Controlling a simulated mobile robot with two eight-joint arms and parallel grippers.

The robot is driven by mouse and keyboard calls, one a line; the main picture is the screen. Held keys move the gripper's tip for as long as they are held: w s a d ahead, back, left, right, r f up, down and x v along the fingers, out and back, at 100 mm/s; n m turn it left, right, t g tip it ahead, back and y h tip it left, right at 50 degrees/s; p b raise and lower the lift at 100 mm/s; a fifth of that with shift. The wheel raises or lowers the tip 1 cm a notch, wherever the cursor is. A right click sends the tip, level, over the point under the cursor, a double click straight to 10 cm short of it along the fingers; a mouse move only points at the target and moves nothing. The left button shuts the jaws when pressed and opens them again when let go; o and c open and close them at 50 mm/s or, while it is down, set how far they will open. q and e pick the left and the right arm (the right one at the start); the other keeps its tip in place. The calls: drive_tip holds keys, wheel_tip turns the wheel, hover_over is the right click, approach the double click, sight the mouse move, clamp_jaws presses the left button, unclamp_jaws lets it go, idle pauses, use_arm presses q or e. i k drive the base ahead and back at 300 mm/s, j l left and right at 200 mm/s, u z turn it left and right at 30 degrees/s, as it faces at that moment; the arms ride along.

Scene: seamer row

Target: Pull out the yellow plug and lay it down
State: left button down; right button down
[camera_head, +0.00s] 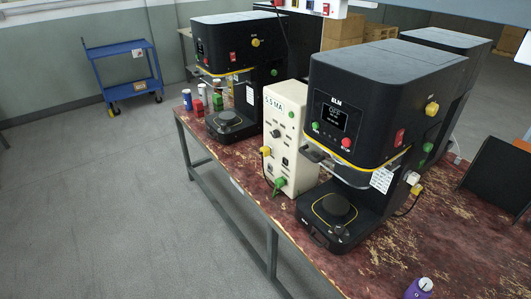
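Several yellow parts show, and I cannot tell for certain which is the task's plug. A yellow plug-like piece (417,190) with a dark cable sits low on the right side of the near black seamer (365,95), beside a white round fitting (411,177). Another yellow plug-like piece (265,151) sticks out of the left edge of the beige control box (285,125), above a green plug (279,184). A yellow knob-like part (432,109) is higher on the near seamer's side. Neither of my grippers is in view.
A purple can (418,288) stands at the worn red bench's (390,250) front. A dark panel (497,175) stands at right. A blue cart (124,70) is on the floor at left.

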sight(267, 150)
drive_tip(key=i+j+u, duration=0.15)
drive_tip(key=i, duration=0.4)
drive_tip(key=i+j+u, duration=0.15)
drive_tip(key=i, duration=0.35)
drive_tip(key=i+j+u, duration=0.15)
drive_tip(key=i, duration=0.4)
